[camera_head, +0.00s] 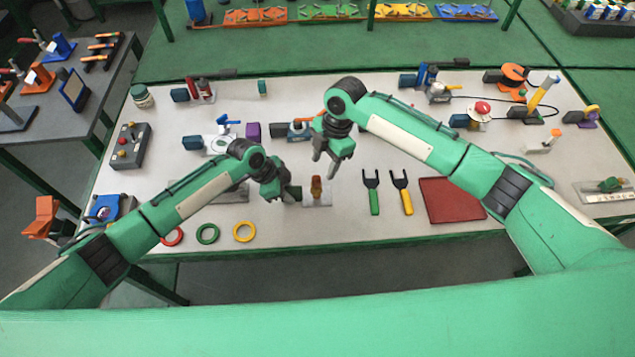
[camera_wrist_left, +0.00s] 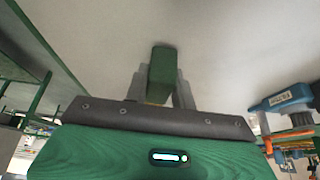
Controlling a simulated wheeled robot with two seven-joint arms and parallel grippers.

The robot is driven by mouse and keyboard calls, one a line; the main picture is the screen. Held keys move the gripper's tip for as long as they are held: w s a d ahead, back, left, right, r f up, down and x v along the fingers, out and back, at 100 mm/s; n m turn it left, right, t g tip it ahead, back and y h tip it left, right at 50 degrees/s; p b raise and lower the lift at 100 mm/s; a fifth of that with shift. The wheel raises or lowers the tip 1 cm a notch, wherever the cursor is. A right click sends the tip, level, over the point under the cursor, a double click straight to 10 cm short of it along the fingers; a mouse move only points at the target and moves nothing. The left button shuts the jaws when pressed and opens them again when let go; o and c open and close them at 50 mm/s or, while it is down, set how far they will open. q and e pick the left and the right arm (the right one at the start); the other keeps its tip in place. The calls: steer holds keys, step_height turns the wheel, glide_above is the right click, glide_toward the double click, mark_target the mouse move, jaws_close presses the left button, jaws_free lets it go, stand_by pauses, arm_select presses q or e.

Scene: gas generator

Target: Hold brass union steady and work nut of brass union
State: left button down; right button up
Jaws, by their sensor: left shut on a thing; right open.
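The brass union (camera_head: 316,187) is a small upright brown-gold piece on a pale grey plate (camera_head: 318,201) near the table's front middle. My left gripper (camera_head: 282,196) is just left of it, low over the table. In the left wrist view its fingers are shut on a green block (camera_wrist_left: 162,75); what this block belongs to I cannot tell. Whether the block touches the union is unclear, and the nut cannot be made out separately. My right gripper (camera_head: 328,165) is open and empty, pointing down, above and behind the union in the head view.
Right of the union lie a green fork-shaped tool (camera_head: 374,192), a yellow one (camera_head: 402,191) and a red mat (camera_head: 452,200). Red, green (camera_head: 208,233) and yellow (camera_head: 245,231) rings lie front left. A dark grey plate (camera_head: 230,193) lies partly under my left arm.

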mark_target(320, 180)
steer(key=shift+x, duration=4.1)
steer(key=c, duration=0.8)
steer(key=shift+c, duration=0.2)
steer(key=shift+m, duration=0.4)
steer(key=m+t, duration=0.1)
steer(key=m, duration=0.4)
steer(key=shift+s, duration=0.1)
steer(key=m+t, duration=0.1)
steer(key=m, duration=0.5)
steer(key=shift+s+t, duration=0.1)
steer(key=shift+t, duration=0.3)
